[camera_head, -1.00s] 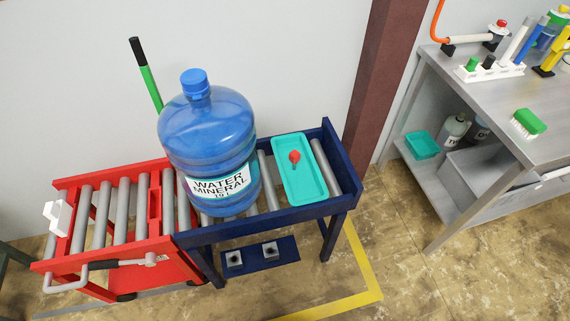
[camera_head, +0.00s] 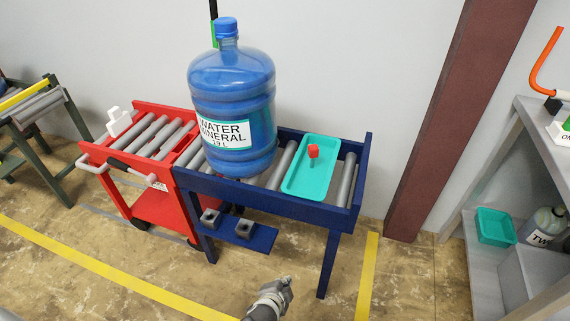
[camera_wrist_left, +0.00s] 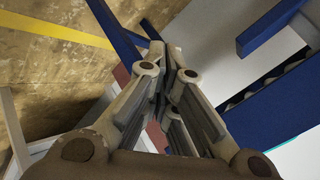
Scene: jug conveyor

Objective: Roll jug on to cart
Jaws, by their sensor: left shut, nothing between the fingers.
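The blue water jug (camera_head: 232,85), with a blue cap and a "WATER MINERAL 19 L" label, stands upright on the rollers of the blue conveyor table (camera_head: 262,198), at its left part next to the cart. The red cart (camera_head: 158,207) with grey rollers adjoins the conveyor's left end. My left gripper (camera_head: 284,284) is low in front of the conveyor, apart from the jug. In the left wrist view its fingers (camera_wrist_left: 172,58) are closed together and empty, beside the blue conveyor frame (camera_wrist_left: 275,110). My right gripper is not in view.
A teal tray (camera_head: 311,182) with a red-topped item (camera_head: 313,152) lies on the conveyor's right part. A white block (camera_head: 120,122) sits at the cart's left end. A brown column (camera_head: 440,130) and grey bench (camera_head: 540,115) are at right. Floor in front is open.

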